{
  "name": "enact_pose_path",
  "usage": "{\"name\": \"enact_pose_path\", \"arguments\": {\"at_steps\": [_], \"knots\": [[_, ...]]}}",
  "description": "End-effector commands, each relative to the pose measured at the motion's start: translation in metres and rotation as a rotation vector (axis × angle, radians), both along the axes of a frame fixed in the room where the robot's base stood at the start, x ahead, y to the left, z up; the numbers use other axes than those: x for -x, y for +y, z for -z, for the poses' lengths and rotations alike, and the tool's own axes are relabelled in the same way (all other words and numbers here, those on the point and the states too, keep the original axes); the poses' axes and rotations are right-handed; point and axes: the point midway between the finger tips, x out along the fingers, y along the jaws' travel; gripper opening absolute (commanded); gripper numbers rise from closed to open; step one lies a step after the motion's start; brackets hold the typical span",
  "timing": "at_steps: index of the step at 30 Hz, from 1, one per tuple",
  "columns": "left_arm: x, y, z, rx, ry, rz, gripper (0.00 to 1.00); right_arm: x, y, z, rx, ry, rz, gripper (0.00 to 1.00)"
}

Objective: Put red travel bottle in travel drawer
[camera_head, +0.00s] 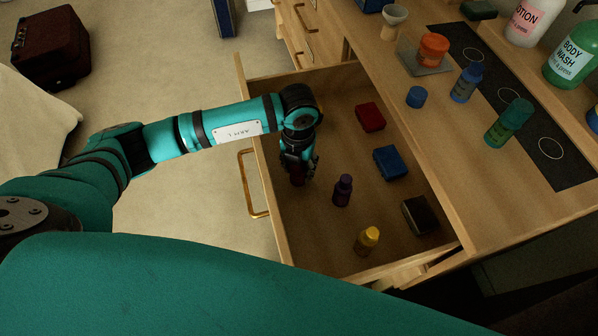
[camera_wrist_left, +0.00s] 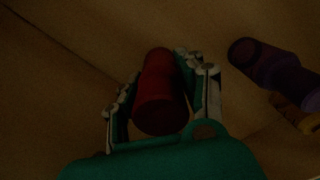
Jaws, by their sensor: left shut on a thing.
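My left gripper (camera_head: 297,165) reaches down into the open travel drawer (camera_head: 310,248). It is shut on the red travel bottle (camera_wrist_left: 160,95), which sits between the two fingers in the left wrist view. In the head view only a small dark red part of the bottle (camera_head: 297,179) shows below the fingers. The bottle is inside the drawer walls; I cannot tell whether its base touches the drawer floor. My right gripper is not in view.
In the drawer, a purple bottle (camera_head: 343,190) stands close by on the right, with a yellow bottle (camera_head: 367,240) nearer the front. Red (camera_head: 370,117), blue (camera_head: 390,162) and black (camera_head: 420,215) items lie along the right side. The counter above holds several bottles, including a green one (camera_head: 508,124).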

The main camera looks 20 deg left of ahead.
Motion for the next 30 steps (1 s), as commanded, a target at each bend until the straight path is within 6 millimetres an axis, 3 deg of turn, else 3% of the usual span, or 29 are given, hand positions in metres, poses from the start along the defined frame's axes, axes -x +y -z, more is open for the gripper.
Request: {"name": "enact_pose_path", "arguments": {"at_steps": [1, 12, 13, 18, 30], "knots": [[-0.0001, -0.0003, 0.0094, 0.001, 0.0, 0.0, 0.06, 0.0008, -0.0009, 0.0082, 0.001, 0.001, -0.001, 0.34], [-0.0002, -0.0004, 0.0113, 0.001, -0.001, 0.001, 0.06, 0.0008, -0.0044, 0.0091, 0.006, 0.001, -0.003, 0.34], [-0.0003, -0.0003, 0.0102, 0.001, -0.001, 0.001, 0.41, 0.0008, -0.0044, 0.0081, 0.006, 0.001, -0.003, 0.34], [-0.0002, -0.0003, 0.0097, 0.001, -0.001, 0.001, 0.62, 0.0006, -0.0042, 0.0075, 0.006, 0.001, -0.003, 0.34], [-0.0004, -0.0003, 0.0023, 0.001, -0.001, 0.001, 0.62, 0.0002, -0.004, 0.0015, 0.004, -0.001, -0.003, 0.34]]}}
